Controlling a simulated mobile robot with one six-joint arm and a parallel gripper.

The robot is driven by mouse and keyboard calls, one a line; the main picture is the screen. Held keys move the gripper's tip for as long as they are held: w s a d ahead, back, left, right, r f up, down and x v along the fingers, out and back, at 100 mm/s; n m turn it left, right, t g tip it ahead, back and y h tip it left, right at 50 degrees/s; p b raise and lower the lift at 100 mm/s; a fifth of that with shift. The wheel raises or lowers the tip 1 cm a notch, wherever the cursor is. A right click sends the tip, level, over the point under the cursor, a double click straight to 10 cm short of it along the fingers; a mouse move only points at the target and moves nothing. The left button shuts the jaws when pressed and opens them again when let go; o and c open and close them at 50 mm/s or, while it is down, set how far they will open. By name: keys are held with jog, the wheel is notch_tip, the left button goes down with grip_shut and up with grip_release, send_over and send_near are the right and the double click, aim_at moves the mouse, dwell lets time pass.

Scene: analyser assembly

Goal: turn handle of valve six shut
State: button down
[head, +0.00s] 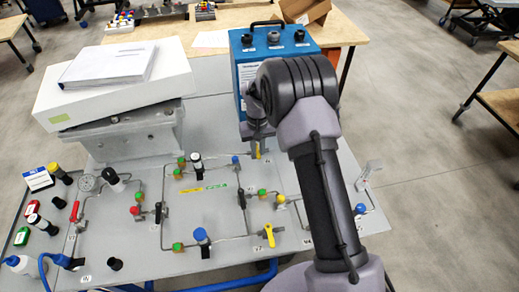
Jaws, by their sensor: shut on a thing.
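My gripper (258,139) reaches down at the back middle of the grey panel, in front of the blue box. It is shut on a yellow valve handle (258,153), whose lower end shows just below the fingers. My arm's wrist hides the upper part of this valve. The small label beside it is too small to read, so I cannot confirm from it that this is valve six. The handle seems to point toward the front of the panel.
The grey panel (140,232) carries thin pipes and several valves, including a yellow handle (268,234) at the front and a black handle (241,198). A blue box (275,42) stands close behind my gripper. A white block (60,106) with a binder (108,64) stands back left.

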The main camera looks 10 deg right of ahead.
jog(key=shift+a+m, duration=0.15)
jog(key=shift+m, duration=0.25)
jog(key=c, duration=1.4)
grip_release()
notch_tip(320, 180, up, 18)
jog(key=p, duration=0.4)
jog(key=shift+f, duration=0.25)
